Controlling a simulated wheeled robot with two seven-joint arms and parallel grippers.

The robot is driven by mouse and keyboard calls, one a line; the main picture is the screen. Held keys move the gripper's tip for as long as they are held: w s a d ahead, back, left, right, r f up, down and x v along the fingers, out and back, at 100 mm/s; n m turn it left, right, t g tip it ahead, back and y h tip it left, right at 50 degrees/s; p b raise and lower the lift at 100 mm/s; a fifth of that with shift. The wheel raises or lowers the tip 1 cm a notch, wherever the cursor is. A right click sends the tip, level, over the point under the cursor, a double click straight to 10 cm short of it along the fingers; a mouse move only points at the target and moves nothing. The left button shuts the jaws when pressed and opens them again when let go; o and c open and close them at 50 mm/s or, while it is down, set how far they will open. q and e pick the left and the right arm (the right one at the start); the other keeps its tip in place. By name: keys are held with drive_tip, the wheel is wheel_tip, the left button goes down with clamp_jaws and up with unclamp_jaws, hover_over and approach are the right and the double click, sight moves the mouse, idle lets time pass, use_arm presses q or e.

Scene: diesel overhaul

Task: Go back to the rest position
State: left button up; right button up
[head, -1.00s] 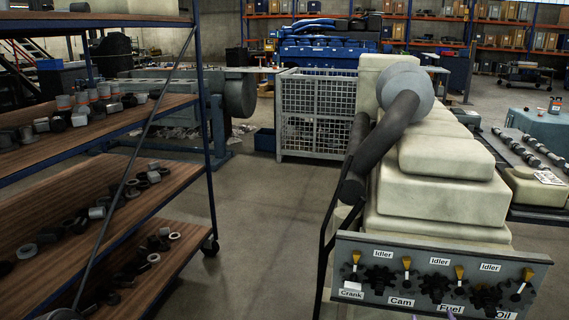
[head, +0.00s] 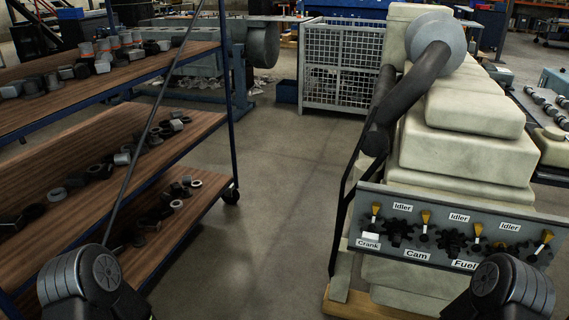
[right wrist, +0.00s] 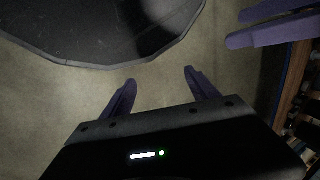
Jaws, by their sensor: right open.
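My right gripper (right wrist: 157,88) shows in the right wrist view. Its two purple fingers are spread apart, with nothing between them and bare floor beyond. Another pair of purple fingers (right wrist: 272,24), my left gripper, reaches in from the upper right of that view. A gap shows between these fingers and I see nothing held there. In the head view, dark links of my arms stand at the bottom left and bottom right. Neither gripper shows in the head view.
A wooden-shelved rack (head: 60,187) with loose parts stands on the left. A pale engine (head: 455,160) with a labelled gear panel (head: 440,238) stands on the right. A wire cage (head: 340,66) is behind. The concrete floor (head: 270,190) between them is clear.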

wheel_tip(320, 180, up, 14)
drive_tip(key=a+n+p, duration=0.1)
drive_tip(key=a+p, duration=0.1)
drive_tip(key=p, duration=1.1)
drive_tip(key=shift+w+a+n, duration=0.25)
drive_tip(key=shift+n, duration=0.05)
idle(0.5)
